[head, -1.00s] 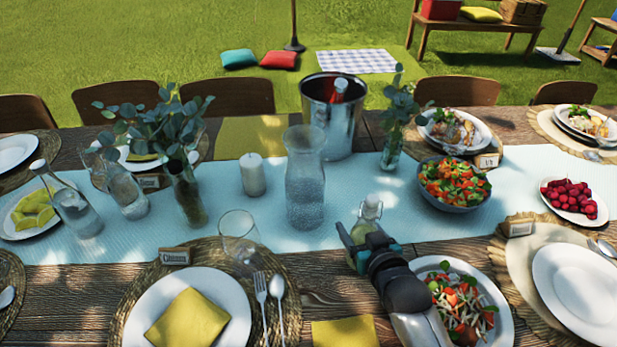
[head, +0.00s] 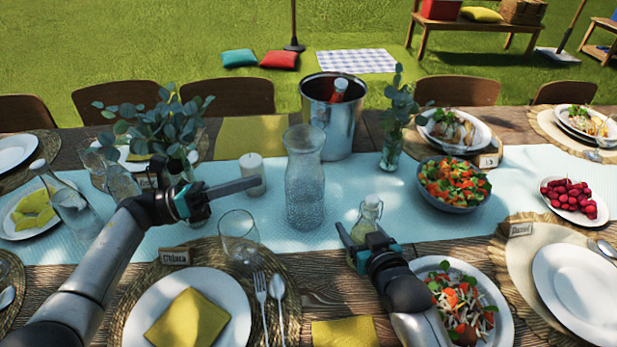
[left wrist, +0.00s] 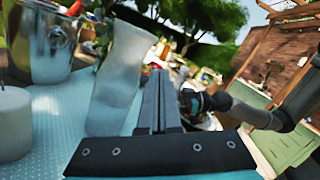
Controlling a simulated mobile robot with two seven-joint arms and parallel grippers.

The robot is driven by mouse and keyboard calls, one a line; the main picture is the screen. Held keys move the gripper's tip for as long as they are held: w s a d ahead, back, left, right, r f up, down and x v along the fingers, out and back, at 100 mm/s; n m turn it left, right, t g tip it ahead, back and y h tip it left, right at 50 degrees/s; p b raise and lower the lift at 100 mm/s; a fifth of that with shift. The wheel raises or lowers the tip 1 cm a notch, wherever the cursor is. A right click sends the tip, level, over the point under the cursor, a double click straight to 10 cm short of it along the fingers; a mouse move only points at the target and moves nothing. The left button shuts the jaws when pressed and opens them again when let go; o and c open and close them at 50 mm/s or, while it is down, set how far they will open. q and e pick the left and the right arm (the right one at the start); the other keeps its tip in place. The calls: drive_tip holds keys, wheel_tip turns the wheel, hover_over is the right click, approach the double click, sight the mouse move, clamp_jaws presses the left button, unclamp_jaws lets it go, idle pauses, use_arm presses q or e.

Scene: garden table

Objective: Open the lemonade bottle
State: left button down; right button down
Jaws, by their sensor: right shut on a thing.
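The lemonade bottle (head: 370,212) is a small clear bottle with a stopper on top. It stands upright near the front edge of the blue runner, its lower part partly hidden by my right gripper. My right gripper (head: 352,240) is shut on the bottle's body. My left gripper (head: 250,185) is above the runner, left of the bottle and well apart from it, pointing right. In the left wrist view its two fingers (left wrist: 162,95) lie close together with nothing between them. The bottle cannot be made out clearly in the left wrist view.
A glass carafe (head: 305,180) stands between my left gripper and the bottle's far side. A white candle (head: 252,172), an empty glass (head: 238,238) and a metal ice bucket (head: 333,115) are nearby. A salad plate (head: 508,325) lies beside my right arm.

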use_arm(q)
drive_tip(key=s+d+f+m+g+y, duration=0.1)
drive_tip(key=d+m+g, duration=0.3)
drive_tip(key=d, duration=1.6)
drive_tip(key=shift+s+f+m+g, duration=0.25)
drive_tip(key=shift+s+m+g, duration=0.05)
drive_tip(key=shift+m, duration=2.1)
drive_tip(key=shift+d, duration=0.15)
drive_tip(key=shift+s+r, duration=0.15)
drive_tip(key=shift+s, duration=0.35)
